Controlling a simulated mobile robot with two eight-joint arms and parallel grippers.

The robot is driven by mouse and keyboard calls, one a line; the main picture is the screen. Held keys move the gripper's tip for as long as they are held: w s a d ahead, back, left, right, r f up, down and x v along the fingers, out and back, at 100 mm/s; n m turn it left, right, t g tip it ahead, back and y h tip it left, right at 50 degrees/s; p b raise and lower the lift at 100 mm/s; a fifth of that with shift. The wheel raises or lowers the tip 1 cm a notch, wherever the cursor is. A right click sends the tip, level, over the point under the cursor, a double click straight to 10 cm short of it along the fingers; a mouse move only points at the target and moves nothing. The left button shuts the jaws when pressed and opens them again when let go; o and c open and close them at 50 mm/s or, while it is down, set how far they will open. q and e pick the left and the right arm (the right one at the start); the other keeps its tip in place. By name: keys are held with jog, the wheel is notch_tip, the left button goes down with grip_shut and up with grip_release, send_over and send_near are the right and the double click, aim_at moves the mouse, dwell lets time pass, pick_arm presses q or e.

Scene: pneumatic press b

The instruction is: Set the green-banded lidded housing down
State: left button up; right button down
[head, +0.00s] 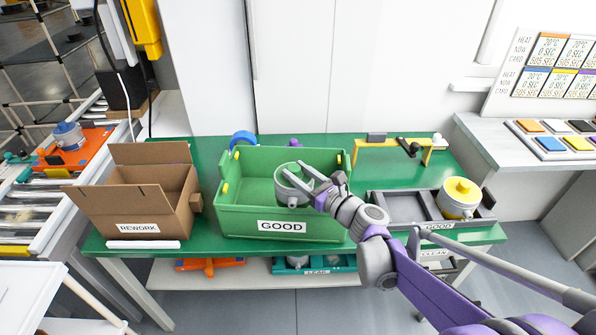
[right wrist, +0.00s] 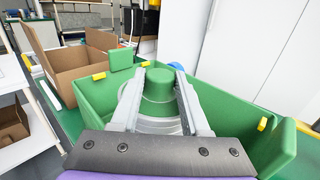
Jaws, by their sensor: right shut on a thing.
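The green-banded lidded housing (head: 289,187) is a light grey round body; its green lid (right wrist: 159,84) shows in the right wrist view. My right gripper (head: 307,183) is shut on it, with one finger on each side in the right wrist view (right wrist: 160,92). The housing is over or within the open green bin labelled GOOD (head: 238,222), whose walls (right wrist: 96,104) surround it in the wrist view. I cannot tell whether its underside touches the bin floor. The fingers hide part of the housing. My left gripper is not in view.
A cardboard box labelled REWORK (head: 128,203) stands left of the bin. A yellow gauge frame (head: 369,147) stands behind on the green bench (head: 336,252).

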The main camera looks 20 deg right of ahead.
jog(key=shift+c, duration=2)
grip_release()
